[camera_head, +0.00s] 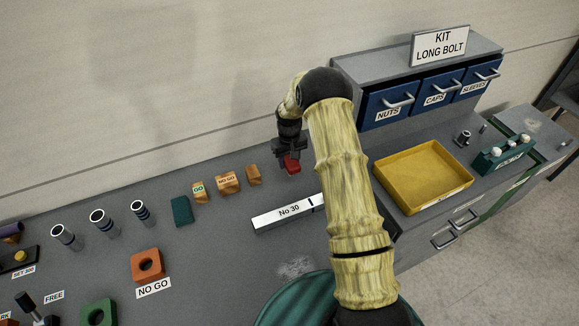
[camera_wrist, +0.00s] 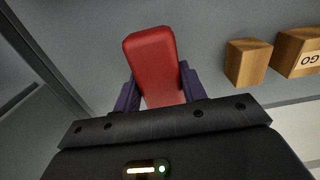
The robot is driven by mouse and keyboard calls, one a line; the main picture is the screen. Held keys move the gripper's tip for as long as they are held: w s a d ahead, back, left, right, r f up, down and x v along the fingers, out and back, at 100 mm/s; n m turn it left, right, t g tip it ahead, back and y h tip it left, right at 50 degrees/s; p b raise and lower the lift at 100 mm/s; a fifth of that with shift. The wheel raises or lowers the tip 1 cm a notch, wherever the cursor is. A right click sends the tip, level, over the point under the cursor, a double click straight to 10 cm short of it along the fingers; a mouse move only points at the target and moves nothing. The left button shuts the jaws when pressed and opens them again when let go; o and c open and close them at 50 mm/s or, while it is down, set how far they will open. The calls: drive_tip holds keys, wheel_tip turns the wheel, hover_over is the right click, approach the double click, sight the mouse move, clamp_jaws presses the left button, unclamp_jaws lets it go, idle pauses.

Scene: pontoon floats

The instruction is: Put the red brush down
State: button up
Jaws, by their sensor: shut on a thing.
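The red brush (camera_head: 291,164) is in my gripper (camera_head: 288,153), over the grey bench near its back edge. In the wrist view the red brush (camera_wrist: 154,62) shows as a red block between the two purple-grey fingers of my gripper (camera_wrist: 162,88), which touch its sides. I cannot tell in either view whether its underside touches the bench. Its lower end is hidden behind the gripper body in the wrist view.
Wooden blocks (camera_head: 228,183) and a dark green block (camera_head: 182,211) stand left of the brush. A long grey bar marked No 30 (camera_head: 289,213) lies in front. A yellow tray (camera_head: 424,176) and blue drawers (camera_head: 437,92) are to the right. The grey bench (camera_head: 215,245) has bare room between.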

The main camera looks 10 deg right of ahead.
wheel_tip(320, 180, down, 3)
drive_tip(key=shift+f+p, duration=0.2)
drive_tip(key=shift+p, duration=0.6)
drive_tip(key=shift+f, duration=0.4)
drive_tip(key=shift+f, duration=0.15)
drive_tip(key=o, duration=1.1)
